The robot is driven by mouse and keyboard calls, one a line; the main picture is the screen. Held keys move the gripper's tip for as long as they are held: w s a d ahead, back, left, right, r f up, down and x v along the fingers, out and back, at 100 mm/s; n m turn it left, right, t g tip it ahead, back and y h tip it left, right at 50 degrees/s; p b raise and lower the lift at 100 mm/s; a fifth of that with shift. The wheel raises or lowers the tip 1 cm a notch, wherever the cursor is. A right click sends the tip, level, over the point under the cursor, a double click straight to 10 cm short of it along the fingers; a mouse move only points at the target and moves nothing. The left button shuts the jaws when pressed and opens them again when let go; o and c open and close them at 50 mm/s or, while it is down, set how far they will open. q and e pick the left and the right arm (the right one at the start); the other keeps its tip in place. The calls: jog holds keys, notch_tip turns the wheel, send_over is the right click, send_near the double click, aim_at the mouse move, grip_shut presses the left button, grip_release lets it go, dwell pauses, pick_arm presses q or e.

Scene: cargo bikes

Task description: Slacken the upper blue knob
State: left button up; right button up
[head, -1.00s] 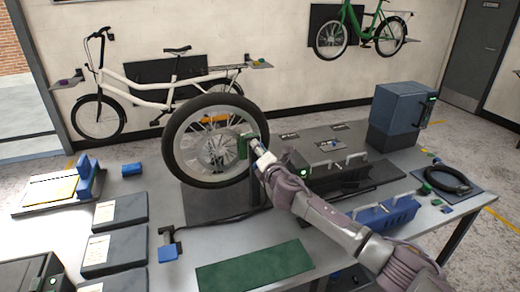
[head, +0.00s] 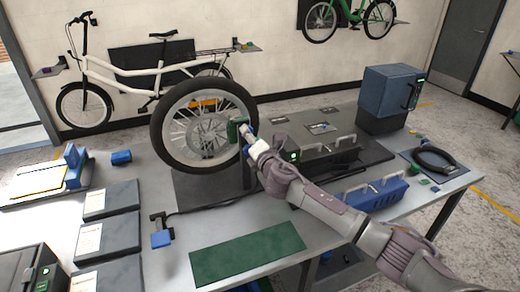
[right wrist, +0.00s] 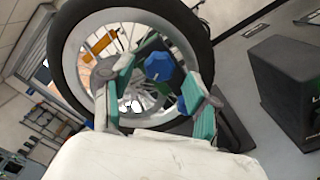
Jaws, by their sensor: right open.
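A spoked wheel with a black tyre (head: 166,152) stands upright on the workbench. My right gripper (head: 238,130) is at the right side of the wheel, in front of its spokes. In the right wrist view its teal-padded fingers (right wrist: 158,84) are spread open. The upper blue knob (right wrist: 159,66) shows between and beyond the fingertips, with a faceted face. A second, lower blue knob (right wrist: 182,105) is partly hidden by the right-hand finger. I cannot tell whether a finger touches either knob. My left gripper is not in view.
A blue-grey cabinet (head: 386,98) stands at the back right. Dark boxes (head: 110,234) line the left, and a green mat (head: 247,254) lies in front.

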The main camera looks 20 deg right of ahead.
jog(key=s, duration=1)
jog(key=shift+d, duration=0.15)
